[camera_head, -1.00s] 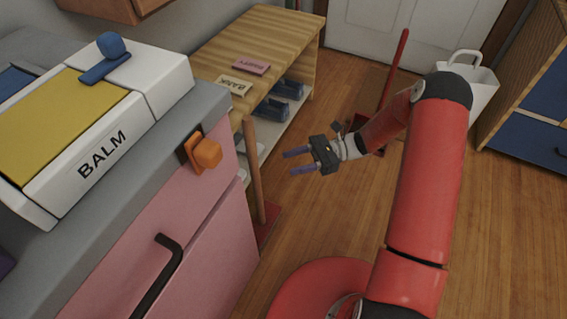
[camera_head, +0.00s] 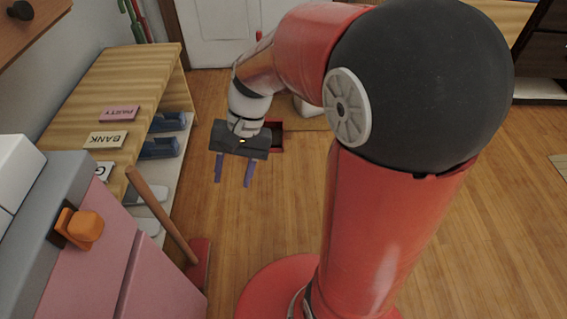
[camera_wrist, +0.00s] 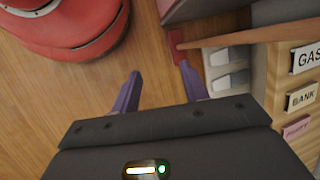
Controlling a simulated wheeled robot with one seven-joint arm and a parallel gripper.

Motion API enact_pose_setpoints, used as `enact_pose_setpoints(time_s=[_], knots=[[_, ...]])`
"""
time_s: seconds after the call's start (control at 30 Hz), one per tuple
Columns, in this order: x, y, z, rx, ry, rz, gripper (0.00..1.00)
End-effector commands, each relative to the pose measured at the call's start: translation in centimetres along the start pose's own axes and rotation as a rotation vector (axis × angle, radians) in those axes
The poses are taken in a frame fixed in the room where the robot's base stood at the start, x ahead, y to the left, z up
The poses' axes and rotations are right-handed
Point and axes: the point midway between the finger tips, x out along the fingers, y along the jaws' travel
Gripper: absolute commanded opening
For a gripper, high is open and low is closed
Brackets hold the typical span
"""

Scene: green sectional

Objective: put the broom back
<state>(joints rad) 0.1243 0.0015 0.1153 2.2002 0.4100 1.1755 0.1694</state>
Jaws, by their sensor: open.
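The broom (camera_head: 160,214) has a light wooden handle and a flat red head (camera_head: 198,264) on the floor. It leans tilted in the gap between the pink cabinet and the wooden shelf unit. In the wrist view its handle (camera_wrist: 225,39) runs off to the right from the red head, close to my right fingertip. My gripper (camera_head: 233,182) is open and empty, above the floor to the right of the broom; its purple fingers (camera_wrist: 160,72) point down. I cannot tell the exact gap between fingertip and broom.
The pink cabinet (camera_head: 110,262) with a grey top and orange knob (camera_head: 84,226) stands at left front. The shelf unit (camera_head: 95,85) holds labels and blue and grey items. A red dustpan-like thing (camera_head: 277,134) sits behind my gripper.

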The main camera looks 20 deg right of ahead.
Motion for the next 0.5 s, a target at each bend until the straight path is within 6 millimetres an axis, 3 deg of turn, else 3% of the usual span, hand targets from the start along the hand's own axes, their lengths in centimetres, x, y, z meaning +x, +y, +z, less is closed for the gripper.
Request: enact_pose_setpoints(time_s=[0.2, 0.5], knots=[[-4.6, 3.5, 4.1, -0.225, 0.361, 0.117, 0.44], [-8.0, 7.1, 7.5, -0.429, 0.693, 0.226, 0.44]])
